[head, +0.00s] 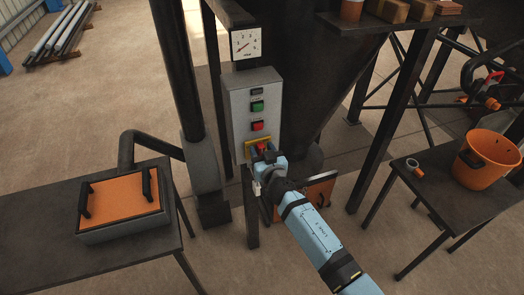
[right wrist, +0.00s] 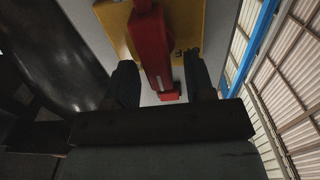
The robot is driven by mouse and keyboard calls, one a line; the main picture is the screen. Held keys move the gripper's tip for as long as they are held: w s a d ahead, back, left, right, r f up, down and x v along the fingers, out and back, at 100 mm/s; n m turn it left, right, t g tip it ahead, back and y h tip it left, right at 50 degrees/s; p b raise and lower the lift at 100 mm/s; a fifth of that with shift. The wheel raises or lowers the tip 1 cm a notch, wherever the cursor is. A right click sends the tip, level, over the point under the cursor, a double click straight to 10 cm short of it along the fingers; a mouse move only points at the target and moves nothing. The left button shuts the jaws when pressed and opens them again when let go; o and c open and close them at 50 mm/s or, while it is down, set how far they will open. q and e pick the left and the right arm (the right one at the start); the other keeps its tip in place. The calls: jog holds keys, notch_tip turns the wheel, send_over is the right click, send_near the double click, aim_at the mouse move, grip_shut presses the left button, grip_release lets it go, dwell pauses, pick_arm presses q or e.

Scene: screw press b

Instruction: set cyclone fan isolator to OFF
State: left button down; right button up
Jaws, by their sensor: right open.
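The isolator has a red handle (right wrist: 150,45) on a yellow plate (right wrist: 192,22), low on the front of a grey control box (head: 240,108). The plate also shows in the head view (head: 249,143), partly covered by my gripper. My right gripper (head: 262,158) is at the isolator. In the right wrist view its open fingers stand on either side of the red handle, with a visible gap on each side. The handle runs lengthwise between them. My left gripper is not in view.
Above the isolator are a red button (head: 258,126), a green button (head: 257,106) and a dial gauge (head: 246,44). Dark posts and a hopper (head: 325,75) stand close around the box. A table with an orange-lidded box (head: 122,198) is left; an orange bucket (head: 487,160) is right.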

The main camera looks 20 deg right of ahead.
jog(key=shift+c, duration=0.5)
grip_shut()
jog(key=shift+n, duration=0.3)
jog(key=n+b, duration=0.1)
jog(key=n, duration=0.2)
jog(key=shift+a+f+n+b, duration=0.1)
jog(key=shift+a+n+b, duration=0.2)
jog(key=shift+a+b, duration=0.1)
jog(key=shift+a+f+n+b, duration=0.25)
jog(key=shift+n+b, duration=0.2)
jog(key=shift+n, duration=1.8)
jog(key=shift+a+f+n+b, duration=0.2)
jog(key=shift+f+n+b, duration=0.2)
jog(key=shift+n, duration=1.9)
jog(key=shift+a+f+n+b, duration=0.25)
jog(key=shift+n+b, duration=0.2)
jog(key=shift+n, duration=1.8)
